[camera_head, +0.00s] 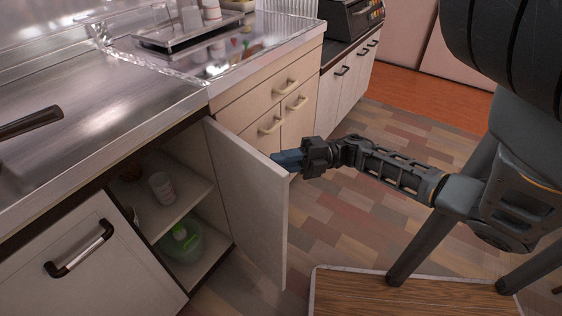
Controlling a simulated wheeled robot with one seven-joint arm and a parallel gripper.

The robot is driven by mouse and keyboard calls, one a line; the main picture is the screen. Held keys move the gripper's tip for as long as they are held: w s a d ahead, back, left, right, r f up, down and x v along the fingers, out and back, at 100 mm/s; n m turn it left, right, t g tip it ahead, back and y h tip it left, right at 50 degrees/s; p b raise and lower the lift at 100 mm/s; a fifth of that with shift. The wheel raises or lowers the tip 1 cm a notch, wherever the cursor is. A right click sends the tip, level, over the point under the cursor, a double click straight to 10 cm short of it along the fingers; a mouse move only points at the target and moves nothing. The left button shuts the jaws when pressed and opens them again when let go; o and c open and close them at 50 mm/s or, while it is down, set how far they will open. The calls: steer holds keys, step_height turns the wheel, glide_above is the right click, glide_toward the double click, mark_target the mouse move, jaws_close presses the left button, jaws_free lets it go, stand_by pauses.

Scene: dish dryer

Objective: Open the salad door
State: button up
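A pale cabinet door (250,205) under the counter stands swung well out, with its inner face towards the camera. The open cabinet (186,207) holds a white bottle (162,188) on its shelf and a green bottle (183,243) below. My gripper (284,159), with bluish fingers, is at the far, outer side of the door near its top free corner. The door's outer face and any handle on it are hidden. I cannot tell whether the fingers touch or hold anything.
A closed door with a dark-ended handle (80,250) is at lower left. Drawers (270,122) and more cabinets stand beyond the open door. The steel counter (90,110) runs above. A wood-topped piece (400,295) is at the bottom right, with tiled floor between.

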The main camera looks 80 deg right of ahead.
steer(key=o, duration=0.3)
steer(key=shift+r, duration=0.1)
steer(key=shift+w+a+r, duration=0.1)
steer(key=shift+a, duration=0.05)
